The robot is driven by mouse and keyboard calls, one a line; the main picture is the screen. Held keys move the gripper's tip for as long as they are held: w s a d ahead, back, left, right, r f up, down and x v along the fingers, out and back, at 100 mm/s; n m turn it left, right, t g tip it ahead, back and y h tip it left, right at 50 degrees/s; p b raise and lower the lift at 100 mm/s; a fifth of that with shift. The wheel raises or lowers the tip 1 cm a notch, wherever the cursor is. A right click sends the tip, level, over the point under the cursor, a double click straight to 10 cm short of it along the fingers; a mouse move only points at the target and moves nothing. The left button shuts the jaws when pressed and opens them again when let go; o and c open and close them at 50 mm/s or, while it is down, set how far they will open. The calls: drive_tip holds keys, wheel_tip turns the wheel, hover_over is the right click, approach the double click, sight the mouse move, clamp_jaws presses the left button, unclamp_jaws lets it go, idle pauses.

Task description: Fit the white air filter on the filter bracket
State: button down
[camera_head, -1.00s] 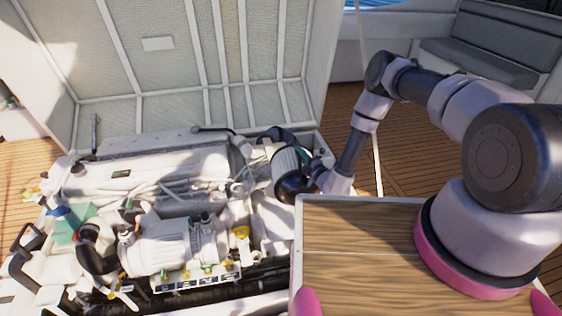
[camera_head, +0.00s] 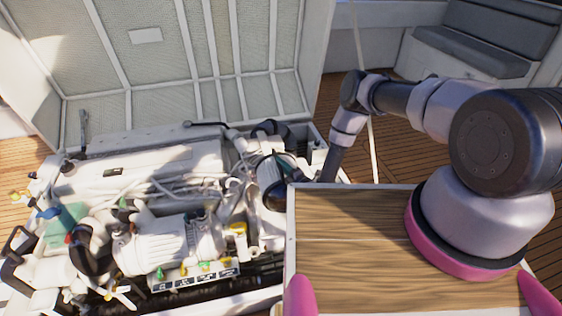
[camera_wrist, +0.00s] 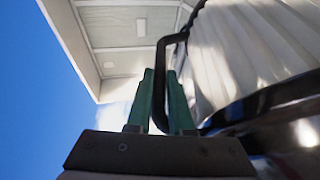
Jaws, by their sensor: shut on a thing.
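The white air filter (camera_wrist: 245,45) fills the right of the wrist view, with pleated white sides and a dark, shiny band at its lower edge. A dark bent handle (camera_wrist: 158,75) runs beside it and passes between my fingers. My gripper (camera_wrist: 160,88) has green fingers and is shut on this handle. In the head view, the filter is low at the engine's right end, next to the wooden-topped board, and is only partly visible. My gripper is mostly hidden there behind the board's far edge. The filter bracket cannot be made out clearly, nor whether the filter touches it.
The engine (camera_head: 150,180), with hoses and pipes, fills the open bay at left. The raised hatch lid (camera_head: 190,60) stands behind it. A grey bench (camera_head: 475,50) is at the back right.

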wheel_tip(320, 180, down, 9)
drive_tip(key=shift+r, duration=0.1)
idle(1.0)
drive_tip(key=shift+s+a+f, duration=0.15)
drive_tip(key=shift+s+a, duration=0.1)
drive_tip(key=shift+a, duration=0.35)
drive_tip(key=shift+s+a+f, duration=0.1)
drive_tip(key=shift+s+a, duration=0.1)
drive_tip(key=shift+a, duration=0.35)
idle(0.8)
drive_tip(key=shift+d+f, duration=0.1)
drive_tip(key=shift+f, duration=0.15)
idle(0.5)
drive_tip(key=c, duration=0.7)
unclamp_jaws()
drive_tip(key=shift+c, duration=0.2)
drive_tip(key=shift+s, duration=0.15)
drive_tip(key=v, duration=0.9)
drive_tip(key=shift+s+d, duration=0.1)
drive_tip(key=shift+s, duration=0.15)
drive_tip(key=shift+s+d, duration=0.35)
drive_tip(key=shift+d, duration=0.1)
